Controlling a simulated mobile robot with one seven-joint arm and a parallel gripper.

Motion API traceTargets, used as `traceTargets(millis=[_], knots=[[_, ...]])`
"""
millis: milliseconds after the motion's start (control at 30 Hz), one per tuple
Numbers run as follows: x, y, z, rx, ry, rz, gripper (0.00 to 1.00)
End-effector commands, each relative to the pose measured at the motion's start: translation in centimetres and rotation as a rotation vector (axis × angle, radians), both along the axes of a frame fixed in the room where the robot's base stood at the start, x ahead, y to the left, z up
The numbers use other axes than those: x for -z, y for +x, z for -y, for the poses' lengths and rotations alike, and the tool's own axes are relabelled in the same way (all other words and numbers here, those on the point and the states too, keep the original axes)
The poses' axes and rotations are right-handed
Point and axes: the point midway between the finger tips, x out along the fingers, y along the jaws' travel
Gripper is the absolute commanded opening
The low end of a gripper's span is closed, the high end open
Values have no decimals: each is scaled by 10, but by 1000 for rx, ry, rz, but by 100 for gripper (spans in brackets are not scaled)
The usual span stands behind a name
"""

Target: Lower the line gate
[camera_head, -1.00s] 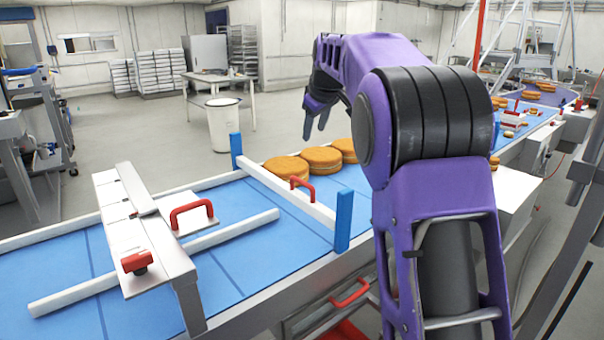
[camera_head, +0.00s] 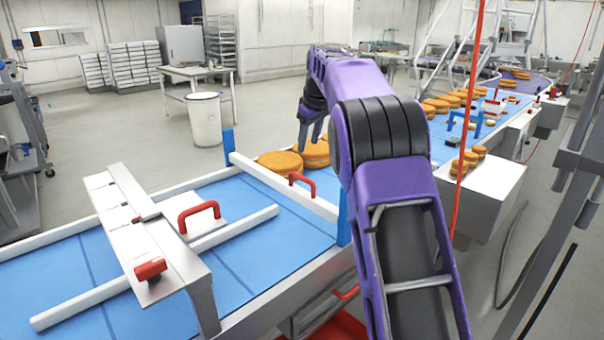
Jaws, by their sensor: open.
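The line gate looks to be the white bar (camera_head: 262,175) that spans the blue belt between two blue posts (camera_head: 343,218). It has a red handle (camera_head: 302,184) near its middle. I cannot tell how far the bar stands above the belt. Round orange-brown cakes (camera_head: 280,162) sit on the belt just behind it. My gripper (camera_head: 309,146) is beyond the bar, above or behind the cakes, with its dark fingers pointing down. It is open, appears empty and is apart from the red handle. My purple forearm hides part of the belt to the right.
A grey-white panel (camera_head: 127,212) with a red knob (camera_head: 150,269) bridges the belt at the near left. Beside it are a larger red handle (camera_head: 198,215) and a slanted white rail (camera_head: 240,230). More cakes (camera_head: 440,104) lie farther along the belt. Floor beyond is open around a white bin (camera_head: 204,120).

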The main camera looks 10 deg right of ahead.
Motion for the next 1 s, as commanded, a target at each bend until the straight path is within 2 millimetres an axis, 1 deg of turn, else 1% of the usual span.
traceTargets(millis=[33, 100, 300, 500, 600, 733, 1000], knots=[[13, 5, -1, 0, 0, -4, 50], [27, 11, -2, -1, 0, -3, 50], [67, 30, -5, 0, 0, -4, 50], [100, 45, -7, -1, -2, -2, 50], [112, 51, -8, -1, -1, -1, 50], [121, 55, -9, -1, 0, 0, 50], [124, 57, -9, -1, -1, 1, 50]])
